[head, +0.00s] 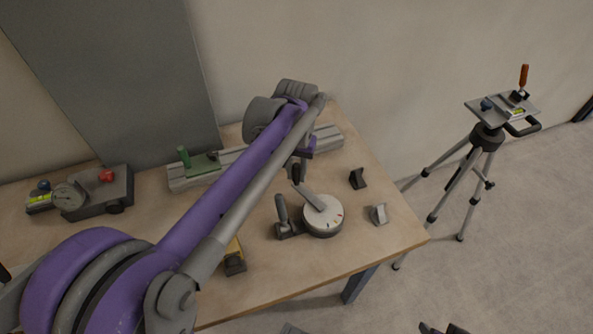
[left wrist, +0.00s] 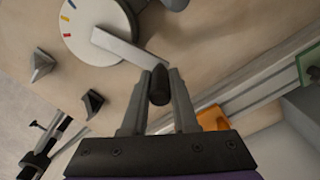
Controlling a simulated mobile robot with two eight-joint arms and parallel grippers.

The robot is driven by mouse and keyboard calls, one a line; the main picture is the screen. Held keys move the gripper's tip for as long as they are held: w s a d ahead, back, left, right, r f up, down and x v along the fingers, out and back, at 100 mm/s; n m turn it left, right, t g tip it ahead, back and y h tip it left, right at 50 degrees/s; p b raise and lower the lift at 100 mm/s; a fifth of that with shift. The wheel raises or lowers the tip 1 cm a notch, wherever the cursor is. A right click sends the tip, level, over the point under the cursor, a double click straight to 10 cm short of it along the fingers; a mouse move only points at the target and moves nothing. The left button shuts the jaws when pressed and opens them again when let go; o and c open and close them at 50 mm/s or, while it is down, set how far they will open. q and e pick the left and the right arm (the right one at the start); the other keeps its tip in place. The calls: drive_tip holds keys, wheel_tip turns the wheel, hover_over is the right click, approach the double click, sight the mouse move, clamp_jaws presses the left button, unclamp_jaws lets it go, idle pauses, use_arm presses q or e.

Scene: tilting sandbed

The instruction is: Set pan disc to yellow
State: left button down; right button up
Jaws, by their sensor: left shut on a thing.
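The pan disc (head: 325,222) is a pale round dial on the table's right part, with small coloured marks on its rim. In the left wrist view the disc (left wrist: 84,40) shows red, yellow and blue marks at its left edge. A flat grey bar (head: 312,198) lies across it and ends at a black knob. My left gripper (head: 296,172) is shut on this black knob (left wrist: 158,84), which sits between its fingertips. The bar points away from the coloured marks. Whether a pointer meets yellow cannot be told.
An upright grey lever (head: 282,208) stands left of the disc. Two small dark and grey blocks (head: 358,179) (head: 379,214) stand to its right. A grey rail (head: 328,138) with a green-handled slide lies behind. A gauge box (head: 105,193) is at left, a tripod (head: 488,140) at right.

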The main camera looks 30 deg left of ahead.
idle(0.6)
use_arm(q)
drive_tip(key=w+m, duration=0.1)
drive_tip(key=w+d+m+p, duration=0.1)
drive_tip(key=w+m, duration=0.1)
drive_tip(key=shift+w+d+p, duration=0.2)
drive_tip(key=shift+d+p, duration=0.15)
drive_tip(key=shift+d, duration=0.05)
drive_tip(key=c, duration=0.7)
unclamp_jaws()
drive_tip(key=shift+s, duration=0.1)
wheel_tip(320, 180, up, 11)
drive_tip(key=shift+f+p, duration=0.1)
drive_tip(key=shift+p, duration=0.5)
